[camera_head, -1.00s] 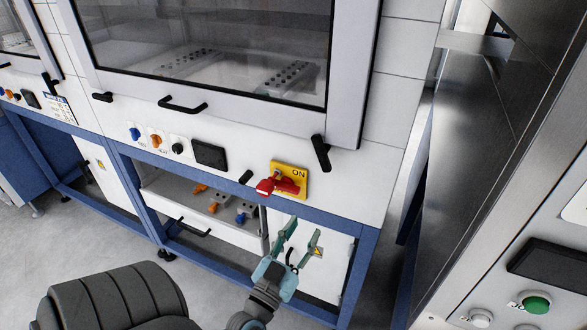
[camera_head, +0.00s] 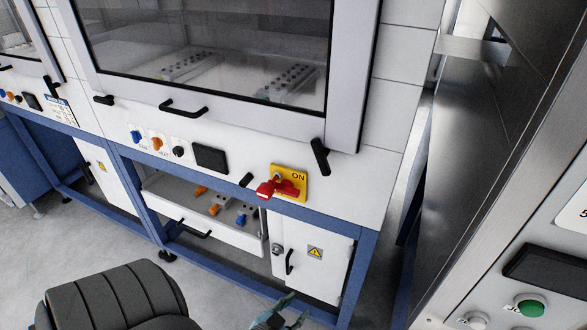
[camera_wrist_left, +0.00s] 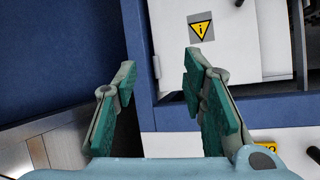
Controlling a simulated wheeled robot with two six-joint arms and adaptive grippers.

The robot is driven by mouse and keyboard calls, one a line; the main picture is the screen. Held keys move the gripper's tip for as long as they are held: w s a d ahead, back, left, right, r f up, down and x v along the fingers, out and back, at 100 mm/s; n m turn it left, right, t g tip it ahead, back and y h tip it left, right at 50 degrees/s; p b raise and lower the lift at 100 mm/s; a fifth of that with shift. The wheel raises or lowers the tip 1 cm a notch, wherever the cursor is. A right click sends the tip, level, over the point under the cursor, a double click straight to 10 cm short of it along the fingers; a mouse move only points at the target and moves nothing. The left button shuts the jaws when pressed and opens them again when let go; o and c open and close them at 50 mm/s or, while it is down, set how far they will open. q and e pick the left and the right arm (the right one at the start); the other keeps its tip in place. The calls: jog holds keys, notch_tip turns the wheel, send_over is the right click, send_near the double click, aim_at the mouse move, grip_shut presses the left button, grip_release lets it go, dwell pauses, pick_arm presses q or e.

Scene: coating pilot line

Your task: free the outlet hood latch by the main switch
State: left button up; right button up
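The black hood latch (camera_head: 320,156) sits at the lower right corner of the hood's window frame, tilted slightly from upright. Just below and left of it is the main switch, a red handle (camera_head: 278,188) on a yellow plate marked ON. A corner of the yellow plate (camera_wrist_left: 264,149) shows at the lower right of the left wrist view. My left gripper (camera_head: 285,310) is at the bottom edge of the head view, well below the latch and apart from it. In the left wrist view its green-padded fingers (camera_wrist_left: 153,82) are spread and empty. My right gripper is not in view.
A second black latch (camera_head: 103,99) and a bar handle (camera_head: 183,108) are on the hood front. A part-open drawer (camera_head: 215,228) and a white cabinet door (camera_head: 316,262) lie below the blue beam. A steel cabinet (camera_head: 480,150) stands at the right.

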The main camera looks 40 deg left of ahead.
pick_arm(q)
jog(key=w+d+r+m+t+h+p, duration=0.1)
jog(key=w+r+m+p, duration=0.1)
jog(key=r+m, duration=0.85)
jog(key=w+d+r+m+t+h+p, duration=0.1)
jog(key=r+m+p, duration=0.1)
jog(key=r+m, duration=0.8)
jog(key=m+t+y, duration=0.3)
jog(key=m+y, duration=0.2)
send_near(319, 157)
jog(key=s+d, duration=0.4)
jog(key=s, duration=0.1)
jog(key=shift+m+g+y, duration=0.3)
jog(key=shift+m+y, duration=0.4)
jog(key=shift+m, duration=0.15)
jog(key=b+x, duration=0.1)
jog(key=x, duration=0.3)
jog(key=a+b+x, duration=0.1)
jog(key=x, duration=0.4)
jog(key=b+x, duration=0.1)
jog(key=x, duration=0.4)
jog(key=shift+a+r, duration=0.1)
jog(key=shift+a, duration=0.15)
